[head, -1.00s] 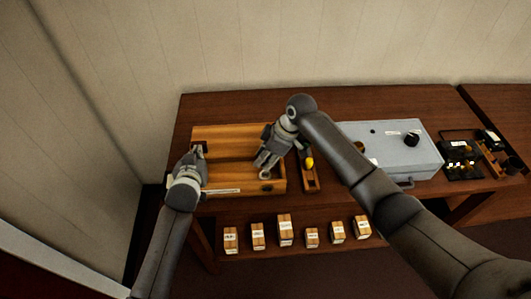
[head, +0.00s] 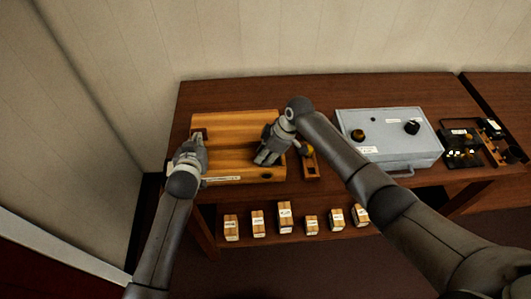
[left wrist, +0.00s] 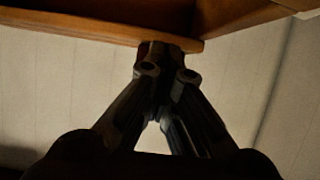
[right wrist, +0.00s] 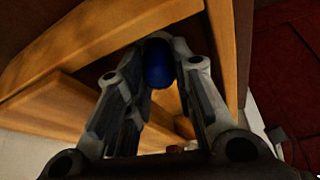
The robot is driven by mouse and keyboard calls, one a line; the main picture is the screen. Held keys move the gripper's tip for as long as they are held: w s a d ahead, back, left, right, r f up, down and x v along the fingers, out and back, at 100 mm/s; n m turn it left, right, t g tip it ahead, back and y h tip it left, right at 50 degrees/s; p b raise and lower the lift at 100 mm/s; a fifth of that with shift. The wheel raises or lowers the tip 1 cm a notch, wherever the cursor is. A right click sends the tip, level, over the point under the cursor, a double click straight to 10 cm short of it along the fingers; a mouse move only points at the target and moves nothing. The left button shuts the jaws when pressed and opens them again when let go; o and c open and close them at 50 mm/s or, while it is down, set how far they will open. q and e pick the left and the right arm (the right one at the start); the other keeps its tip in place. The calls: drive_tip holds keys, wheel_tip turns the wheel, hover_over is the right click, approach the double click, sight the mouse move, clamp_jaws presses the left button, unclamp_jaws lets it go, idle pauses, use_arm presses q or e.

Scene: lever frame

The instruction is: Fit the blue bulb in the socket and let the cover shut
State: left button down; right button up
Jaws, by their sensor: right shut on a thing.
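A wooden box-like frame (head: 238,122) stands at the table's left, with an upright board at its back. My left gripper (head: 193,147) is at the frame's left end; in the left wrist view its fingertips (left wrist: 165,50) come close together at a wooden edge, and what lies between them is too dark to tell. My right gripper (head: 265,158) is at the frame's right part, pointing down. In the right wrist view it is shut on the blue bulb (right wrist: 159,64), with wooden walls close around. The socket is hidden, and the bulb's seating cannot be told.
A narrow wooden tray (head: 311,170) with a yellowish round thing stands right of the frame. A grey box (head: 400,150) with knobs is further right, then a dark rack (head: 462,150). Several labelled blocks (head: 285,215) stand below in front. The table behind the frame is clear.

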drive_tip(key=o, duration=0.9)
drive_tip(key=v, duration=1.2)
drive_tip(key=shift+a, duration=0.1)
